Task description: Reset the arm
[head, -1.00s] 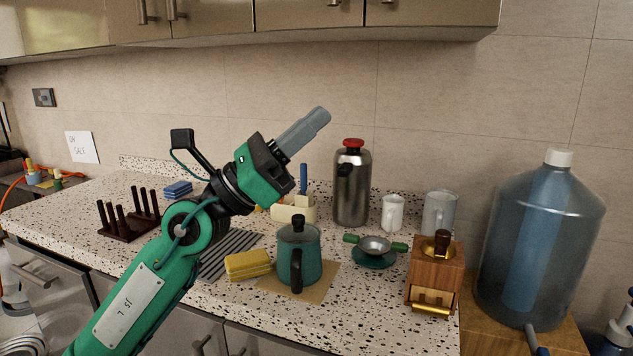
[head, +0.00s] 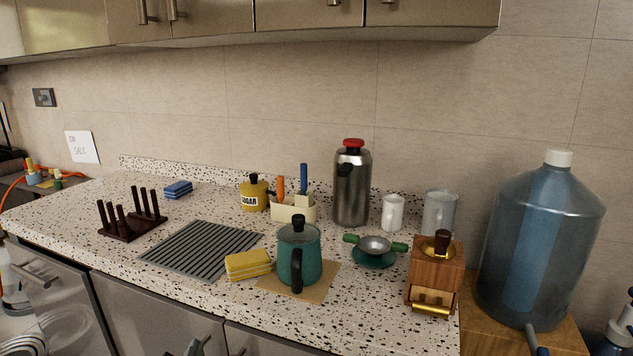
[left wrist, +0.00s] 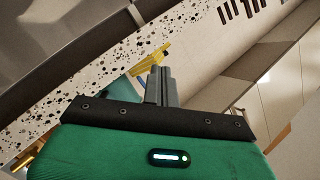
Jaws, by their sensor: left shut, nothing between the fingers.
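My left gripper (left wrist: 160,88) shows in the left wrist view with its grey fingers together and nothing between them. In the head view only a small dark piece at the bottom edge, below the counter front, may belong to it. The left arm no longer covers the counter (head: 90,215). In the wrist view a yellow thing (left wrist: 150,60), perhaps the sponge, shows past the fingertips beside the speckled counter edge. It looks apart from them, though depth is hard to judge. My right gripper is not in view.
On the counter stand a teal pot (head: 299,258), yellow sponges (head: 248,264), a wooden grinder (head: 434,275), a steel flask (head: 352,190), a sugar jar (head: 254,194) and a dark peg rack (head: 132,226). A big water bottle (head: 540,240) stands right. Cabinets (head: 300,18) hang above.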

